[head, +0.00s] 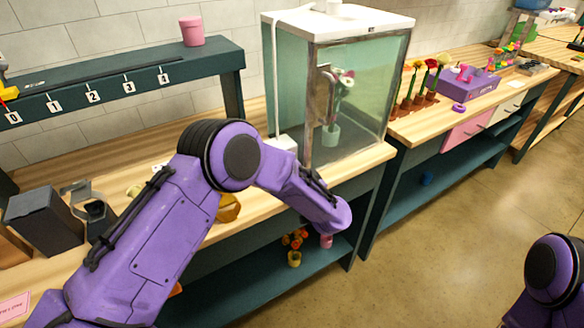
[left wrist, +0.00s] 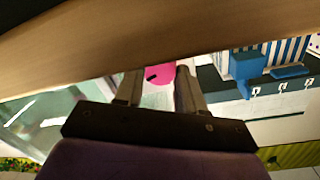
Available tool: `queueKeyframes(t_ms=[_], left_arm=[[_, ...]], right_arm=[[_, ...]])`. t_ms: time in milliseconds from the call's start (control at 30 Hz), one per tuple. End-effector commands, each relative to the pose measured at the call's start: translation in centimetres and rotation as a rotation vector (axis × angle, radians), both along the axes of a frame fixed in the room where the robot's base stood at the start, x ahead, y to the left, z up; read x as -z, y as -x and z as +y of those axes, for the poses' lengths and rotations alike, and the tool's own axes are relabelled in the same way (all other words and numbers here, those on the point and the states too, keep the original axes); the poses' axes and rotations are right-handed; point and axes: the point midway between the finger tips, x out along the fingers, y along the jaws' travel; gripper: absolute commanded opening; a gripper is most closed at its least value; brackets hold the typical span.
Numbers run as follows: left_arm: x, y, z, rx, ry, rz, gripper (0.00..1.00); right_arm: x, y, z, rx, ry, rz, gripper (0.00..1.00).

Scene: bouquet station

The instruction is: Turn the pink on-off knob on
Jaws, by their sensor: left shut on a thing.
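The pink knob (left wrist: 158,77) shows in the left wrist view, with a small dark mark on it, just below a broad wooden band. My left gripper (left wrist: 157,73) has one finger on each side of the knob and is shut on it. In the head view my purple left arm reaches across the worktop to the front of the glass cabinet (head: 345,95), and its forearm hides the gripper. A small pink thing (head: 326,241) shows just below the arm's end; I cannot tell whether it is the knob. My right gripper is out of view.
The wooden worktop (head: 376,157) carries the cabinet, which holds a vase (head: 331,134) of flowers. A lower shelf (head: 315,258) holds a small flowerpot (head: 294,259). A pink pot (head: 191,31) stands on the raised numbered shelf (head: 215,57).

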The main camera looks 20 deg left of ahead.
Motion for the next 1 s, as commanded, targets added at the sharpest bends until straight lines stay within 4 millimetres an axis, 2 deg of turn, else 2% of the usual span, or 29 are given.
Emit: queueKeyframes(t_ms=[300, 333, 367, 700, 767, 1000], left_arm=[[0.0, 0.0, -0.1, 0.003, -0.001, 0.002, 0.08], [0.0, 0.0, -0.1, 0.003, -0.001, 0.002, 0.42], [0.0, 0.0, -0.1, 0.003, -0.001, 0.002, 0.49], [0.1, 0.3, -0.4, 0.002, -0.001, 0.001, 0.49], [0.1, 0.8, -1.0, 0.004, 0.0, 0.0, 0.49], [0.0, 4.5, -5.3, 0.006, -0.002, 0.0, 0.49]], right_arm=[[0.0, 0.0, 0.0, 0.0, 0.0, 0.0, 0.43], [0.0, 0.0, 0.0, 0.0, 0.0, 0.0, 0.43], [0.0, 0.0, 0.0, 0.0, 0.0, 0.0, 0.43], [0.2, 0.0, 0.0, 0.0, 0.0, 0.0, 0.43], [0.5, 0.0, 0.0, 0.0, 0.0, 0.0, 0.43], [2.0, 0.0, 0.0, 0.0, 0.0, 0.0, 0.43]])
